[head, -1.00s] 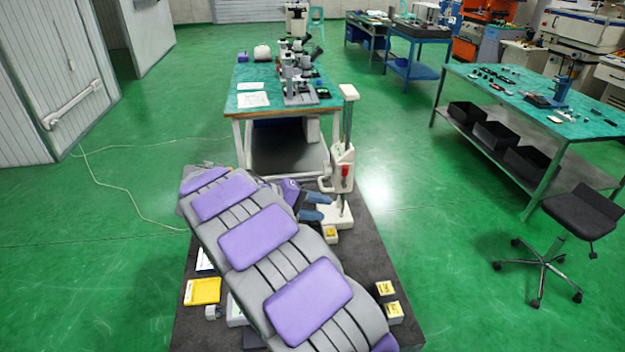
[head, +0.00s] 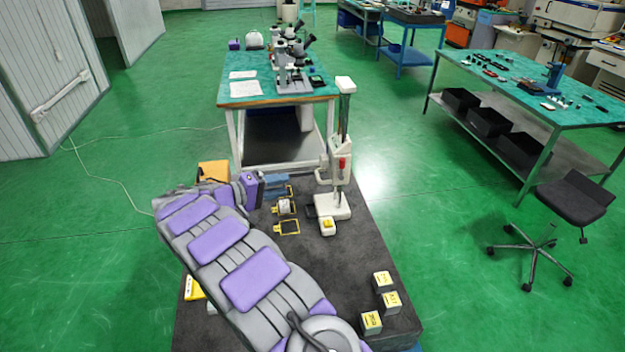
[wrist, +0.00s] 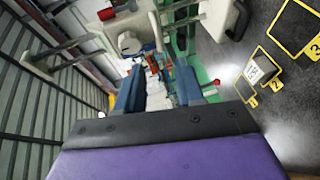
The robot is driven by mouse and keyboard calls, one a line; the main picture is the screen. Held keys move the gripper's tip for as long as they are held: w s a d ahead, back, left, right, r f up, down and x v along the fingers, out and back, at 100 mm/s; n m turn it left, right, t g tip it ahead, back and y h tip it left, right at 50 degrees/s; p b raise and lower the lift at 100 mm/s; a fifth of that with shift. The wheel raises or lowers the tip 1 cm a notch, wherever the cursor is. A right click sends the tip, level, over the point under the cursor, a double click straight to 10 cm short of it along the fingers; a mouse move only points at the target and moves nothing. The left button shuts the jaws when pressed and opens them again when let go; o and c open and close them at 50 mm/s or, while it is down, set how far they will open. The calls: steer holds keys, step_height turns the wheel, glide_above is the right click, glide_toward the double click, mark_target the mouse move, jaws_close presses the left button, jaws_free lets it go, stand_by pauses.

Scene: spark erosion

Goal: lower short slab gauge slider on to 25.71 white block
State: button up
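The gauge (head: 332,207) stands upright on the dark mat, with a white base and a column.
Several yellow frames (head: 288,227) lie left of the gauge; one holds a block (wrist: 258,70). Three yellow-topped blocks (head: 390,302) stand at the mat's front right. A table with microscopes (head: 290,70) stands behind. The mat between gauge and front blocks is clear.

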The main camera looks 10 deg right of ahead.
steer(key=b+x, duration=0.1)
steer(key=x, duration=1)
steer(key=shift+w+d, duration=0.3)
steer(key=shift+d, duration=0.05)
steer(key=shift+c, duration=0.2)
steer(key=shift+f, duration=0.1)
jaws_close()
